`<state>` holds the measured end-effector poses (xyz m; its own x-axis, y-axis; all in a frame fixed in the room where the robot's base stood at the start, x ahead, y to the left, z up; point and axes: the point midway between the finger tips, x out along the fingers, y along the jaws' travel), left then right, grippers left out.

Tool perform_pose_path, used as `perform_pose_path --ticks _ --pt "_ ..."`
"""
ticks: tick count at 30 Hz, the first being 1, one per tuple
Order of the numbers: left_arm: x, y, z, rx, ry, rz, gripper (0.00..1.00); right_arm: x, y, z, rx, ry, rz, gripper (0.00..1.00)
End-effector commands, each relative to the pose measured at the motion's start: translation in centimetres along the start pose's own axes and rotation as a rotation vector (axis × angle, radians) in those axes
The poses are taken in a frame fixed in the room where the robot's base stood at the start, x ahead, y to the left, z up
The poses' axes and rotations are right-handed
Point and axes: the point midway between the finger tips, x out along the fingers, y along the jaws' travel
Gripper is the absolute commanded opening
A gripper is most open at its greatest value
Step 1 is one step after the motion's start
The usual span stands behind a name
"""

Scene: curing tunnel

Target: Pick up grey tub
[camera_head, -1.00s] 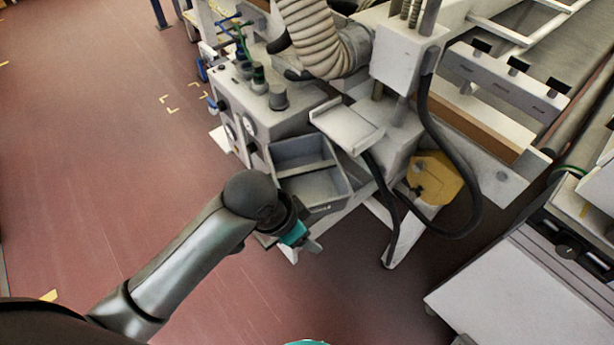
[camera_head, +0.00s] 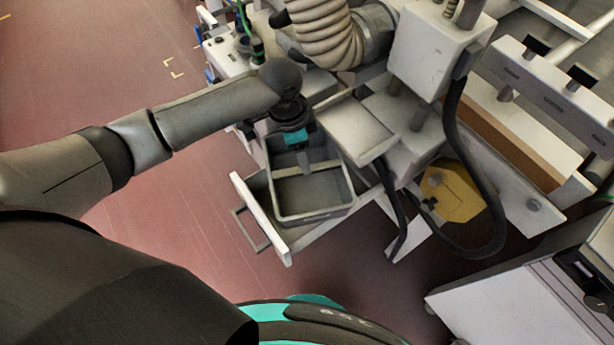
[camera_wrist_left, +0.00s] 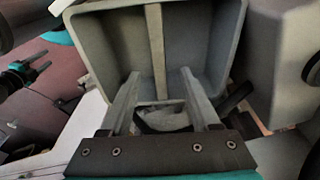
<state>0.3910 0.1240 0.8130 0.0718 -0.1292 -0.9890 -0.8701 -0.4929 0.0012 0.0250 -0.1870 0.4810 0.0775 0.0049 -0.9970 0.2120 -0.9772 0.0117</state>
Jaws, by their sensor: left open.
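The grey tub (camera_head: 335,209) is an open box with a crosswise divider. It sits on a white support at the side of the machine, behind a white panel with a handle. My left gripper (camera_head: 306,168) is over the tub, fingers pointing down near the divider, and hides part of it. In the left wrist view the tub (camera_wrist_left: 105,55) opens toward the camera, its divider running between the two fingers. The left gripper (camera_wrist_left: 160,75) is open with its fingertips overlapping the tub. I cannot tell whether they touch it.
A white panel (camera_head: 262,218) with a handle stands in front of the tub. A white plate (camera_head: 352,132) and a dark hose (camera_head: 452,145) are close on its right. A ribbed duct (camera_head: 325,35) rises behind. Red floor (camera_head: 190,240) is open at left.

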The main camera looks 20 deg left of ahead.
Motion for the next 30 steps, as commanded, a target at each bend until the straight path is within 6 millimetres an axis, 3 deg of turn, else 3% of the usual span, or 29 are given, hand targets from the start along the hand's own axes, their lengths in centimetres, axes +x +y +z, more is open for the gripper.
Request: perform_pose_path --ticks 3,13,21,30 --pt "2.7 0.0 0.0 -0.002 -0.001 0.0 0.62 1.1 0.0 0.5 0.0 -0.007 0.0 0.5" --pt "5.4 0.1 0.0 0.0 0.001 -0.001 0.62 2.1 0.3 -1.0 0.001 0.018 0.004 0.5" --pt "9.3 0.3 0.1 -0.001 0.002 -0.002 0.62 3.9 1.5 -1.6 0.002 0.035 0.019 0.5" --pt "9.6 0.2 0.1 -0.001 0.002 -0.003 0.62 3.9 2.8 -2.9 0.003 0.054 0.037 0.5"
